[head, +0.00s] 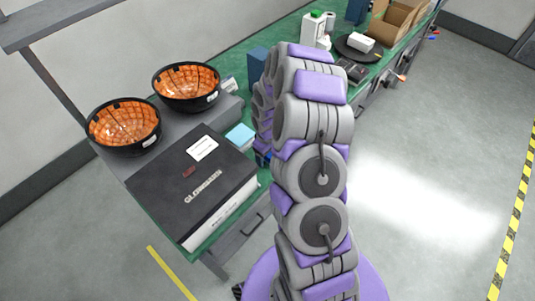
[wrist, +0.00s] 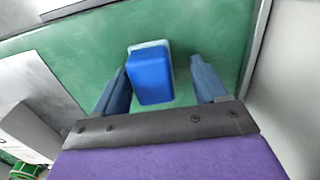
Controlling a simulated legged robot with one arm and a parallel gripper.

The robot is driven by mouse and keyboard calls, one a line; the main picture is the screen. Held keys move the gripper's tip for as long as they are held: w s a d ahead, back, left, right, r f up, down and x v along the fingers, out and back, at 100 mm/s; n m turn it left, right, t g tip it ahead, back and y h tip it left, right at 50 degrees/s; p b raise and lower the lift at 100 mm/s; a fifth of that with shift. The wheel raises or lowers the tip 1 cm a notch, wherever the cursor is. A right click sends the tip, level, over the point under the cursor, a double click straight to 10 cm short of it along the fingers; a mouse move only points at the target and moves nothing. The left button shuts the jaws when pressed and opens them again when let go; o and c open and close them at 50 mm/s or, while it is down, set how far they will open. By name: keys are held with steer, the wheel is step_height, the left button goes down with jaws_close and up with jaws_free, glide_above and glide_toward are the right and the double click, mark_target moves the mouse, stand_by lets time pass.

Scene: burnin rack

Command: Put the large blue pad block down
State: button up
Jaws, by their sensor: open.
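A blue block (wrist: 152,79) shows in the wrist view between the two fingers of my gripper (wrist: 161,65). My gripper is open. The block is close to the left finger, and a clear gap separates it from the right finger. I cannot tell whether the left finger touches it. In the head view my arm hides most of the gripper and the spot below it. A light blue block (head: 240,134) sits beside the black box there; I cannot tell if it is the same block.
A large black box (head: 190,185) lies at the bench's near left. Two black bowls with orange insides (head: 125,125) (head: 187,86) stand behind it. A dark blue box (head: 257,64) stands behind my arm. A white bottle (head: 314,28), a dark round plate and cardboard boxes (head: 392,20) are farther along.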

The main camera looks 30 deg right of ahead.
steer(key=shift+d, duration=0.1)
steer(key=shift+d+r, duration=0.15)
steer(key=shift+r, duration=0.35)
step_height(320, 180, up, 11)
steer(key=p, duration=0.3)
steer(key=s+a+r, duration=0.7)
steer(key=r, duration=0.3)
steer(key=s+a+r+m, duration=0.1)
steer(key=s+a+r, duration=0.1)
steer(key=s, duration=0.6)
steer(key=s+a+r+m+g, duration=0.1)
steer(key=s+a+r, duration=0.2)
steer(key=s+r, duration=0.2)
steer(key=s+a+r+m, duration=0.2)
steer(key=s+r, duration=0.1)
steer(key=s, duration=0.9)
steer(key=shift+a+r+g, duration=0.2)
steer(key=shift+g, duration=0.2)
